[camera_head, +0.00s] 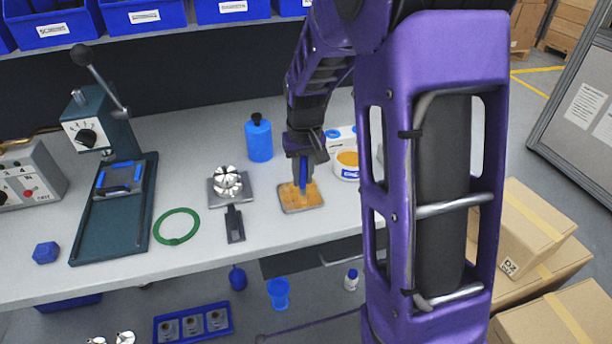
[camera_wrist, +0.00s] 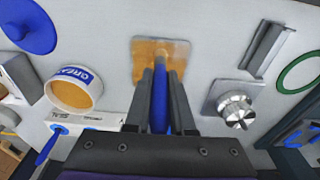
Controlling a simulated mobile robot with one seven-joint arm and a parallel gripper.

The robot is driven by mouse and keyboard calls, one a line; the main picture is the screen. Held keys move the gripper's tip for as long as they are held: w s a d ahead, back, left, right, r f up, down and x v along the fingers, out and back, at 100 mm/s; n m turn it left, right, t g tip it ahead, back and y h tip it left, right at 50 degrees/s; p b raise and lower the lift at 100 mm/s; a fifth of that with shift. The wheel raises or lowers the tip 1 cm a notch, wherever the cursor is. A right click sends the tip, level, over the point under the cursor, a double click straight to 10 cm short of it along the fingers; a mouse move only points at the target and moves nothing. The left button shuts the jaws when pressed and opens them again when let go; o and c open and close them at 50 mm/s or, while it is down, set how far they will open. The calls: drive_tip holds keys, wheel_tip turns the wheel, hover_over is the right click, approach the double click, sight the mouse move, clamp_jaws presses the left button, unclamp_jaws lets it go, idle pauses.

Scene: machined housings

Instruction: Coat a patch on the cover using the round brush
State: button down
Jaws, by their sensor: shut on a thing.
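The cover (camera_head: 313,203) is a flat square plate lying on the bench, with an amber-brown coating over much of its top and a pale edge. It also shows in the wrist view (camera_wrist: 180,48), where the amber lies mostly left of centre and the right edge is grey. My gripper (camera_head: 303,158) is above the cover, shut on the blue handle of the round brush (camera_wrist: 160,108). The brush (camera_head: 303,178) points down, and its tip is at the cover's surface; I cannot tell whether it touches. The grease tub (camera_head: 347,166) is open, with amber contents, right of the cover.
A blue bottle (camera_head: 259,138) stands behind the cover. A fixture with a metal part (camera_head: 227,186) and a dark tool (camera_head: 235,224) lie to its left. A green ring (camera_head: 176,226) and a press (camera_head: 111,200) are further left. Bench is clear just in front of the cover.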

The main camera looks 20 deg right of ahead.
drive_tip(key=shift+w+p, duration=0.75)
drive_tip(key=shift+w, duration=2.7)
drive_tip(key=shift+a, duration=0.6)
drive_tip(key=shift+s+b, duration=0.55)
drive_tip(key=shift+s, duration=3.45)
drive_tip(key=shift+w+a, duration=0.1)
drive_tip(key=shift+a, duration=0.55)
drive_tip(key=shift+w+p, duration=0.75)
drive_tip(key=shift+w, duration=3.2)
wheel_tip(320, 180, up, 6)
drive_tip(key=p, duration=0.1)
drive_tip(key=shift+p, duration=0.4)
